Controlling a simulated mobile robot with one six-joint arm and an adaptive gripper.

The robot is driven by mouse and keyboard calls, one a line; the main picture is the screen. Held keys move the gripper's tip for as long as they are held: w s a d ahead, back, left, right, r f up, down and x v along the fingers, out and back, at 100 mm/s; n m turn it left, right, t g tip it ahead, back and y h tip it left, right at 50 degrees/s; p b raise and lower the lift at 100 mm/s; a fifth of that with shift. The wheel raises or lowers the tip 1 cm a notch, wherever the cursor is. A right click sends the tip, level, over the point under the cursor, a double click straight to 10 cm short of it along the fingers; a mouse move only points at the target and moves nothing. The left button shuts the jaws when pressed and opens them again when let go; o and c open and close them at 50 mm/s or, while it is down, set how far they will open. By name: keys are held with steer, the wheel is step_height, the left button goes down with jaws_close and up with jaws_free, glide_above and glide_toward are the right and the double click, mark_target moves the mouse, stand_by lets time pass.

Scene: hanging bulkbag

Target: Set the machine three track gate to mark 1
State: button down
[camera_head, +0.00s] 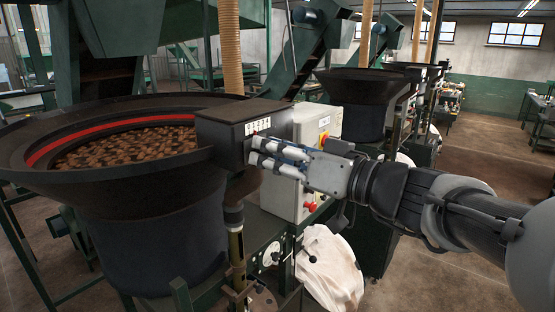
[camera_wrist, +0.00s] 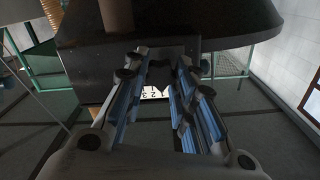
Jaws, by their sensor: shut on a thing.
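The track gate's dark housing (camera_head: 238,122) sits on the near edge of the round black bowl. A small white number scale (camera_head: 257,126) is on its face; part of it, with digits, also shows between my fingers in the wrist view (camera_wrist: 155,92). My gripper (camera_head: 256,152) is at the housing face just below the scale, its fingers pointing left in the head view. It is shut on a dark piece at the housing, which I take for the gate's handle; the fingers mostly hide it. I cannot tell which mark the gate stands at.
The black bowl (camera_head: 40,135) with a red inner band holds many small brown pieces. A light control box (camera_head: 310,150) with a red button stands close behind my gripper. A white sack (camera_head: 330,265) hangs below. More bowls stand behind; open floor lies at the right.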

steer(key=c, duration=1.3)
jaws_free()
steer(key=v, duration=0.7)
steer(key=shift+d, duration=0.25)
steer(key=shift+s, duration=0.15)
